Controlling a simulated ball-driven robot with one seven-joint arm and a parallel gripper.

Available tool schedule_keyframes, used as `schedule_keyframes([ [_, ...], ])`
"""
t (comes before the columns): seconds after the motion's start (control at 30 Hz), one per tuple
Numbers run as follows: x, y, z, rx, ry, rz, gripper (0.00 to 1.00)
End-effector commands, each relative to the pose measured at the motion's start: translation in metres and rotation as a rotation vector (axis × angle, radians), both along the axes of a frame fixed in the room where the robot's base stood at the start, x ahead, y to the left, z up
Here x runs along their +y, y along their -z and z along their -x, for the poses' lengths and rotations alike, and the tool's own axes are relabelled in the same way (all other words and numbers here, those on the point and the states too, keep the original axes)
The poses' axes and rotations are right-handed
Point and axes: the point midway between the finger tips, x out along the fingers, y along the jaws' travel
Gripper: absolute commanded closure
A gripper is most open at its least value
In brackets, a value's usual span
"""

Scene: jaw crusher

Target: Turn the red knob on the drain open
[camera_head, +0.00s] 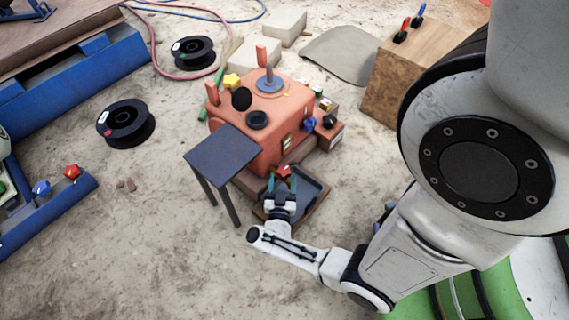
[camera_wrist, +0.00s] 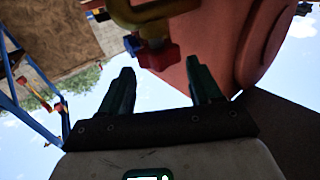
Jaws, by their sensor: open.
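The red knob (camera_head: 284,170) is on the lower front of the orange jaw crusher (camera_head: 262,108), above a dark tray. In the wrist view the red knob (camera_wrist: 159,57) sits under a brass-coloured valve body (camera_wrist: 154,30), which I take for the drain. My gripper (camera_head: 282,182) is at the crusher's front, close to the knob. In the wrist view my gripper (camera_wrist: 161,70) is open, with its two dark green fingers pointing to either side of the knob. The knob is near the fingertip line; I cannot tell whether either finger touches it.
A dark flat plate (camera_head: 222,152) on legs stands just left of my gripper. The dark tray (camera_head: 309,190) lies below the knob. A blue knob (camera_head: 309,124) is on the crusher's right side. Another red knob (camera_head: 72,172) is on a blue bench at far left.

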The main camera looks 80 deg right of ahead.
Motion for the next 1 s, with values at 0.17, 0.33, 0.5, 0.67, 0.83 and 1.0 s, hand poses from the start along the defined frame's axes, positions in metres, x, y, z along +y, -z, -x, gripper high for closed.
schedule_keyframes([
  [0.17, -0.033, 0.002, -0.003, -0.001, 0.002, 0.002, 0.37],
  [0.33, -0.055, 0.002, -0.004, -0.002, 0.001, 0.001, 0.37],
  [0.5, -0.065, 0.0, -0.005, -0.001, -0.002, 0.001, 0.37],
  [0.67, -0.066, 0.0, -0.006, 0.0, -0.002, 0.001, 0.37],
  [0.83, -0.066, 0.0, -0.005, 0.0, -0.002, 0.001, 0.41],
  [1.0, -0.066, 0.0, -0.005, -0.001, -0.002, 0.001, 0.57],
])
